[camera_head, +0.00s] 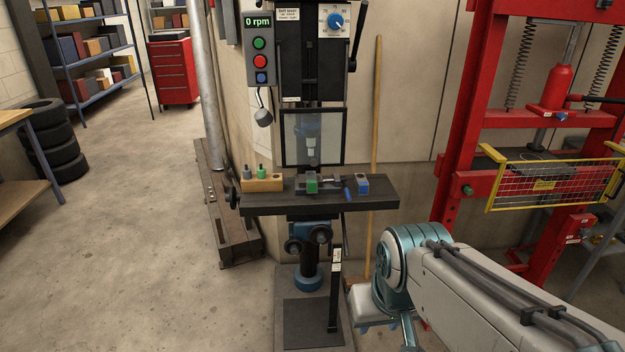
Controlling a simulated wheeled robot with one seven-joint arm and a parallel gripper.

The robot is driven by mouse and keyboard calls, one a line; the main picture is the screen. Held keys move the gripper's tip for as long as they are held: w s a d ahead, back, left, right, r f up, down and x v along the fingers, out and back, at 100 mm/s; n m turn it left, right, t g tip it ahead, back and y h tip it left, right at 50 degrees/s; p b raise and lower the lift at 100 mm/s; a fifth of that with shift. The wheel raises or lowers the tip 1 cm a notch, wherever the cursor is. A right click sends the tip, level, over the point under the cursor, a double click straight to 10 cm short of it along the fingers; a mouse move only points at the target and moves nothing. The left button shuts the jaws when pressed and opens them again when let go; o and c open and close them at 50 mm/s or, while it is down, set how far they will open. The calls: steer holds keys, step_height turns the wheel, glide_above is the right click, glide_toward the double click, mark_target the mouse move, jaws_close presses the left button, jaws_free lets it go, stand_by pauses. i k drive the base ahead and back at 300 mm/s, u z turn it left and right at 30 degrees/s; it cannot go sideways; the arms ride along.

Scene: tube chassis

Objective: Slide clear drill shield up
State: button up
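The clear drill shield (298,138) is a see-through panel in a dark frame on the drill press (310,70). It hangs low in front of the chuck (311,147), its bottom edge just above the dark drill table (330,197). My arm reaches in from the lower right, and its end is low, right of the press base and well below and apart from the shield. My gripper's fingers are not clearly visible; the arm link and the bottom picture edge hide that end.
On the drill table are a vise (318,184), a wooden block (263,182) with bits and a small blue item (362,186). A red press frame (470,120) with a yellow mesh guard (550,183) stands at right. Open floor (150,240) lies to the left.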

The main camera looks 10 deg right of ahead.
mark_target(314, 161)
steer(key=z, duration=0.05)
steer(key=k, duration=0.45)
steer(key=u, duration=1.2)
steer(key=i, duration=1.55)
steer(key=z, duration=0.75)
